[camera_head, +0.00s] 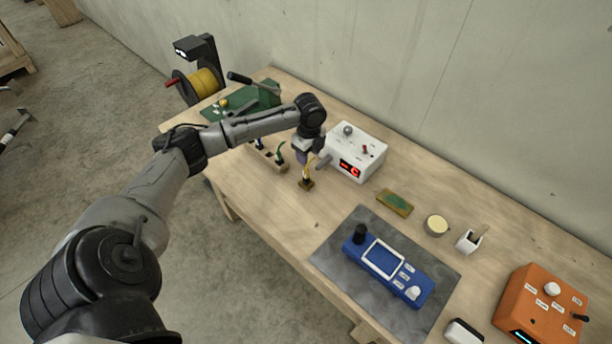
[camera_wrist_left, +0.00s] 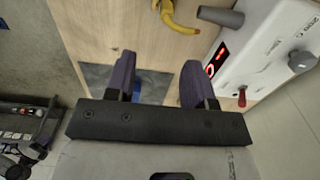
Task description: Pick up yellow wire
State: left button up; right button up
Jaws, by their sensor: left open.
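In the left wrist view the yellow wire (camera_wrist_left: 178,18) shows at the top edge, partly cut off by the frame. My left gripper (camera_head: 303,155) is just above and beside the wire, close to the white device. In the wrist view its purple fingers (camera_wrist_left: 158,78) are apart with nothing held between them. The wire lies beyond the fingertips, not between them. My right gripper is in neither view.
A white device with a red display (camera_head: 355,152) and grey nozzle stands right beside the wire. A green wire (camera_head: 280,152) in a wooden holder is to the left. A blue instrument (camera_head: 388,268) on a grey mat (camera_head: 335,262) and an orange box (camera_head: 540,305) lie further right.

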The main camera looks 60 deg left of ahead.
aim_at(306, 170)
pick_arm(q)
jog(key=f, duration=0.4)
jog(key=a+f, duration=0.1)
jog(key=f, duration=0.7)
jog(key=shift+a+f, duration=0.15)
jog(key=shift+a, duration=0.15)
grip_shut()
dwell(0.4)
